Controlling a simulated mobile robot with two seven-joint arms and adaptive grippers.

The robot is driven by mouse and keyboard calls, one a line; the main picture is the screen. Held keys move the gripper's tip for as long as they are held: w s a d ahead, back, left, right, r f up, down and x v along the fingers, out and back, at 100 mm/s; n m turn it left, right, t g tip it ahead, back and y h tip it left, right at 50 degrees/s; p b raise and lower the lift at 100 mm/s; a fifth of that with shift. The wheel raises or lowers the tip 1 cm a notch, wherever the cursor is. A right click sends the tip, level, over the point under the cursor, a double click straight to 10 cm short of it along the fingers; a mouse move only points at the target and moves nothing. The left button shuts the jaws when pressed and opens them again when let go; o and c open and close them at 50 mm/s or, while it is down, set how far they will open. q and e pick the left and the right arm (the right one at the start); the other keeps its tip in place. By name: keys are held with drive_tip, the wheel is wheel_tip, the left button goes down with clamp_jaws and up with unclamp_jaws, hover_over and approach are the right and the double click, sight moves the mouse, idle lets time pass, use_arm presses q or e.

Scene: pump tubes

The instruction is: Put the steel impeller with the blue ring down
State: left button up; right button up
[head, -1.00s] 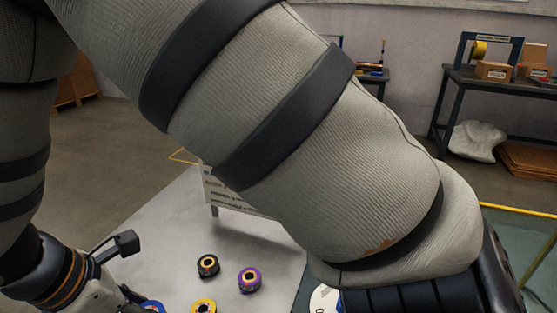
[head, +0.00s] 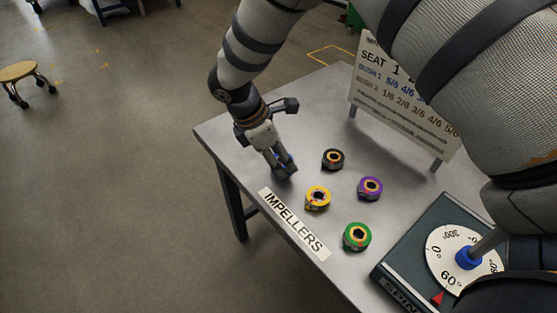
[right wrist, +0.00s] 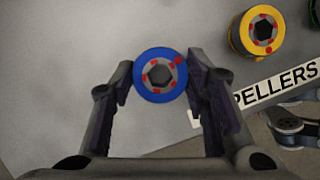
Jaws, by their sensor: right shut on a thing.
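In the head view my right gripper (head: 284,168) points down at the grey table, left of the other impellers, and hides most of the blue-ringed one. It is shut on that impeller. I cannot tell whether the impeller touches the table.
Black (head: 332,159), purple (head: 370,188), yellow (head: 317,199) and green (head: 357,237) impellers stand on the table. The IMPELLERS label (head: 294,224) lies along the left edge. A sign (head: 405,98) stands behind; a dial fixture (head: 440,245) is at right. Bare tabletop (head: 235,140) shows left of my right gripper.

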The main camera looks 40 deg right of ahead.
drive_tip(key=shift+f, duration=0.65)
drive_tip(key=shift+r, duration=0.1)
drive_tip(key=o, duration=1.4)
drive_tip(key=shift+f, duration=0.2)
drive_tip(key=shift+o, duration=0.2)
drive_tip(key=v, duration=1.2)
drive_tip(key=shift+r+p, duration=0.2)
drive_tip(key=shift+p, duration=0.2)
drive_tip(key=shift+a, duration=0.1)
